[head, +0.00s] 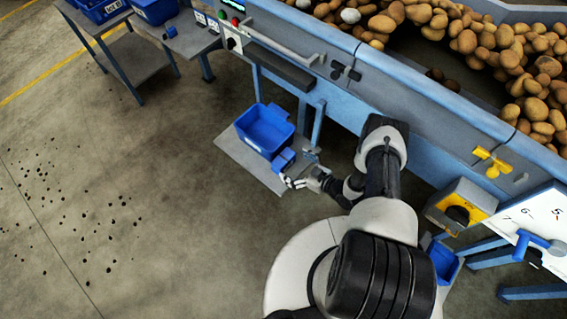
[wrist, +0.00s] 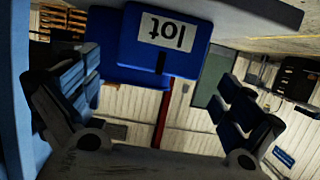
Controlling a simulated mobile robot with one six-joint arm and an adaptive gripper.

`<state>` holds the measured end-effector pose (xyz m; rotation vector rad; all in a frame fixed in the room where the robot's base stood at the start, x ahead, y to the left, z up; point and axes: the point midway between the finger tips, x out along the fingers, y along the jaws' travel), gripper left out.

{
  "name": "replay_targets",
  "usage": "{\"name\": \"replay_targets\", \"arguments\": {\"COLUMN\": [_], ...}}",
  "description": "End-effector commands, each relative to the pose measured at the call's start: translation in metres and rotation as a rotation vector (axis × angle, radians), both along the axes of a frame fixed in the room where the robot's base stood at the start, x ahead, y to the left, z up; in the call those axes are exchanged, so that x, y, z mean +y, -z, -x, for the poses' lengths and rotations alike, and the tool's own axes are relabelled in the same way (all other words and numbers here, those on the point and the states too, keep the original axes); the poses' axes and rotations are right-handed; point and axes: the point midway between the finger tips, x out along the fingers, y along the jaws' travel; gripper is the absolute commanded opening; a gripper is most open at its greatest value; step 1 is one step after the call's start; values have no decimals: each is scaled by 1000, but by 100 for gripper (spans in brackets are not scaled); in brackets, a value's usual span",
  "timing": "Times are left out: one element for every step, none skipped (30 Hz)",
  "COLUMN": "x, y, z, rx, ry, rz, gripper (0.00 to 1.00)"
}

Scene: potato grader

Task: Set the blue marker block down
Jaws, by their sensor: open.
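The blue marker block (head: 284,160) sits on a low grey platform (head: 232,150), close to the near right corner of a blue bin (head: 264,128). In the wrist view, which is upside down, the block (wrist: 178,38) shows a white label reading "lot", with the platform (wrist: 250,12) at the top. My gripper (head: 289,181) is on the near side of the block. In the wrist view its fingers (wrist: 160,85) are spread wide, with the block ahead of the gap and apparently free of them. Whether the block touches the bin is unclear.
The blue grader frame (head: 400,90), full of potatoes (head: 490,45), runs behind the platform. A yellow-and-grey box (head: 462,205) and a small blue bin (head: 443,262) are on the right. A table (head: 190,38) with blue crates stands upper left. The floor left of the platform is open, with scattered dark clods.

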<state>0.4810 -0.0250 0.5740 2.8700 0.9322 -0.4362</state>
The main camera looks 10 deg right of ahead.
Motion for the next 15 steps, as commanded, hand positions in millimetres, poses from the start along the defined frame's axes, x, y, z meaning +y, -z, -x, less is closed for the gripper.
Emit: {"name": "replay_targets", "arguments": {"x": [2, 3, 4, 5, 7, 11, 13, 16, 20, 22, 24, 27, 29, 30, 31], "y": [1, 1, 2, 2, 3, 5, 6, 7, 9, 10, 11, 12, 13, 13, 14], "z": [-2, -3, -5, -7, -10, -15, -18, -23, -28, -31, -34, -38, -40, -42, -44], "rx": [-1, -1, -2, -2, -2, -3, -3, -4, -4, -3, -3, -2, -2, -2, -1], "ry": [-1, -1, -3, -3, -3, -4, -5, -5, -5, -5, -4, -3, -3, -3, -1], "rz": [0, 0, 0, 0, 0, 0, 1, 2, 2, 1, 0, 0, 0, 0, 0], "gripper": [100, 100, 100, 100, 100, 100, 100, 100, 100, 100, 100, 100, 100, 100, 100]}}
